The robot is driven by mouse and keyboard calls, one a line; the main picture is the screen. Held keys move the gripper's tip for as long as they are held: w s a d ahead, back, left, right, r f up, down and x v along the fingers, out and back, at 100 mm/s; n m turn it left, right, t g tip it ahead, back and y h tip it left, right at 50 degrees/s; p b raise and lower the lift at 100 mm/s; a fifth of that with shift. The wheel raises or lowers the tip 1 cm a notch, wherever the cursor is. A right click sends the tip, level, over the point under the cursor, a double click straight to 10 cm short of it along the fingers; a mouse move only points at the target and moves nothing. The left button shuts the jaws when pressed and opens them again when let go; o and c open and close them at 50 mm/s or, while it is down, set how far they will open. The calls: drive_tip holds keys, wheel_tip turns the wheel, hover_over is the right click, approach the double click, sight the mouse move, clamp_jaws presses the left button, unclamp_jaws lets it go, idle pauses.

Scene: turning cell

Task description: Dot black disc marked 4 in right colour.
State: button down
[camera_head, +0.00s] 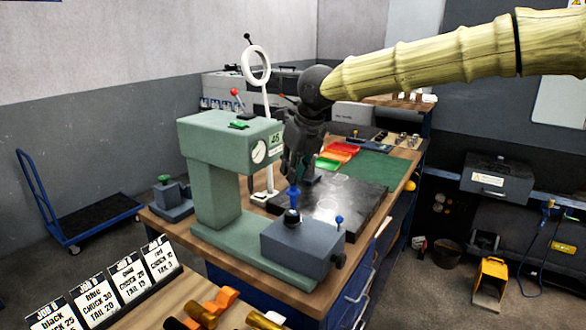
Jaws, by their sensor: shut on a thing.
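My gripper (289,168), dark grey, points down behind the right end of the green bench machine (215,134). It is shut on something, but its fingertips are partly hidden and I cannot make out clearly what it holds. A blue upright piece (294,196) shows just below the fingers, above a dark knob on the grey-blue block (302,247); I cannot tell whether the fingers touch it. No black disc marked 4 can be made out. Job cards (104,283) at lower left pair colour words, including black and blue, with chuck and tail numbers.
A dark glossy plate (345,203) lies on the wooden bench behind the block. Green, orange and red trays (342,150) and a green mat (378,166) lie farther back. A ring lamp (256,65) stands behind the machine. Orange and dark pieces (212,303) lie in front.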

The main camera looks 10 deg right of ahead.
drive_tip(key=shift+r+p, duration=2.75)
drive_tip(key=shift+r, duration=0.25)
